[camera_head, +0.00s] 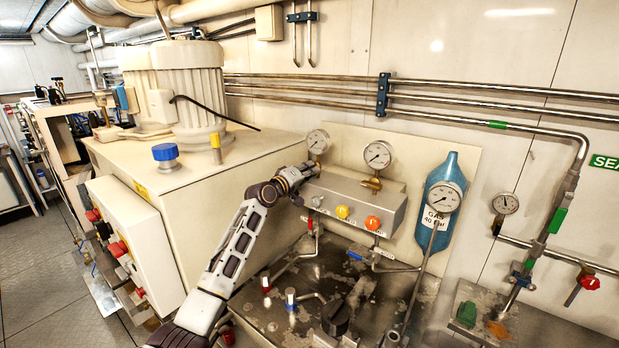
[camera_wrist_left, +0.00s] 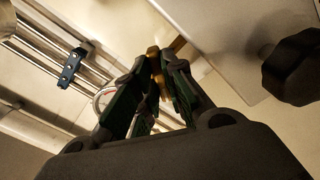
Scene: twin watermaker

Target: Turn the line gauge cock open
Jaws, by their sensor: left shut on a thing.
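My left gripper (camera_head: 300,173) reaches up to the left end of the grey valve block (camera_head: 356,201), just below the left dial gauge (camera_head: 318,141). In the left wrist view its fingers (camera_wrist_left: 163,72) are closed on a small brass piece (camera_wrist_left: 153,56), apparently the line gauge cock under that gauge. The fingers cover most of it, so I cannot tell how far it is turned. A second gauge (camera_head: 377,155) stands on a brass fitting (camera_head: 371,184) to the right. My right gripper is not in view.
Yellow (camera_head: 343,212) and orange (camera_head: 372,223) knobs sit on the block's front. A blue cylinder (camera_head: 436,220) with another gauge (camera_head: 444,197) stands to the right. A dark knob (camera_wrist_left: 292,68) shows near the gripper. A cream cabinet (camera_head: 250,170) is at left.

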